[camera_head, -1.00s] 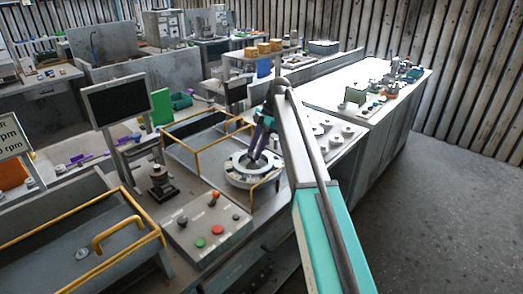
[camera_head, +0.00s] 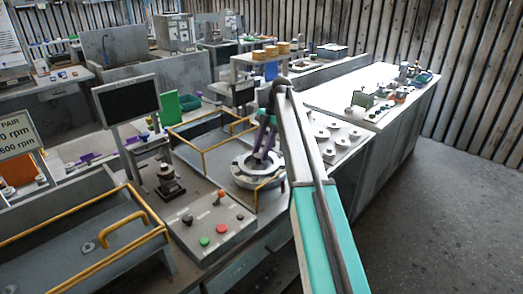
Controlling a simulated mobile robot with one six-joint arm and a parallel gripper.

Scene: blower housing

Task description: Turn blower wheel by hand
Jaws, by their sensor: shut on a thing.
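The blower housing (camera_head: 240,180) is a round, pale grey ring-shaped unit on the bench in the middle of the view. The blower wheel sits inside its round opening, mostly hidden by my gripper and too small to make out. My gripper (camera_head: 264,156), with purple fingers, points down into the opening from above. Its fingers are shut on the blower wheel, though the contact itself is hard to see. My teal and grey arm comes in from the lower right.
Yellow rails (camera_head: 204,160) stand left of the housing and close to its front. A control box (camera_head: 212,226) with knobs and buttons lies in front. A monitor (camera_head: 127,100) stands to the left. A bench with round parts (camera_head: 325,135) is at right; the floor (camera_head: 440,215) there is clear.

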